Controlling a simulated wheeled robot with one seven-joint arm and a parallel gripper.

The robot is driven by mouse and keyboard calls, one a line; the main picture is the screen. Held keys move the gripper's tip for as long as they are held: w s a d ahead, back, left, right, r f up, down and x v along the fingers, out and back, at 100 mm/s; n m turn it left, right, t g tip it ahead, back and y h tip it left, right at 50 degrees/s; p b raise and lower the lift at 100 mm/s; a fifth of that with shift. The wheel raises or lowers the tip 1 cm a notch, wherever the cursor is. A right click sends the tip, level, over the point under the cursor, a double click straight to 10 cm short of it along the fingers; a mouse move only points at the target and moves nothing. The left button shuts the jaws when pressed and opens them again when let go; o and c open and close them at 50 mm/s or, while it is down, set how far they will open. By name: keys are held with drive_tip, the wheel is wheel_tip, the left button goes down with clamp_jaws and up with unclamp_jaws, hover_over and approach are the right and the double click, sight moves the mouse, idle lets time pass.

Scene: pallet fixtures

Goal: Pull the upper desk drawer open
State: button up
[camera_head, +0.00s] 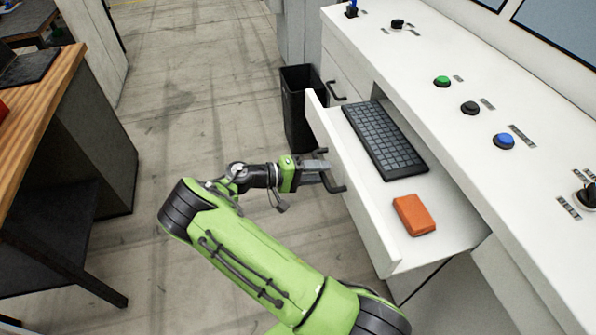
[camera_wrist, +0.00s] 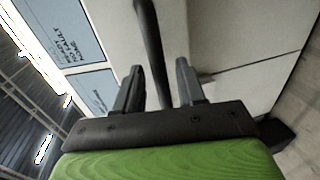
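The upper desk drawer (camera_head: 385,235) stands pulled out from the white desk. It holds a dark keyboard (camera_head: 384,140) and an orange box (camera_head: 414,215). Its dark bar handle (camera_head: 335,187) is on the front face, towards my arm. My gripper (camera_head: 322,166) is at this handle. In the wrist view, the handle (camera_wrist: 152,45) runs between the two fingers of my gripper (camera_wrist: 158,85). Narrow gaps show on both sides of the bar, so the fingers look open around it. Part of the handle is hidden by the gripper in the head view.
A black bin (camera_head: 301,105) stands on the floor beyond the drawer. Another drawer handle (camera_head: 336,91) is near it. The desktop (camera_head: 440,45) carries green, black and blue buttons. A wooden-topped table (camera_head: 50,100) is at the left. The floor between is clear.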

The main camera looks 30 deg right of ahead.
drive_tip(key=v, duration=1.4)
drive_tip(key=shift+a+p, duration=0.2)
drive_tip(key=shift+p, duration=0.25)
drive_tip(key=s+d+r+y, duration=0.7)
drive_tip(key=s+r+y, duration=0.1)
drive_tip(key=r+y, duration=0.15)
drive_tip(key=s+a+r+n+t+y, duration=0.1)
drive_tip(key=s+a+r+t+y, duration=0.1)
drive_tip(key=s, duration=0.6)
drive_tip(key=s+a+r+n+t+y, duration=0.1)
drive_tip(key=s+a+r+t+y, duration=0.2)
drive_tip(key=s+a+r+t, duration=0.2)
drive_tip(key=s+a+t, duration=0.2)
drive_tip(key=s, duration=0.2)
drive_tip(key=shift+s+r+n+y, duration=0.15)
drive_tip(key=shift+s+n+y, duration=0.15)
drive_tip(key=shift+y, duration=0.05)
drive_tip(key=shift+d, duration=0.1)
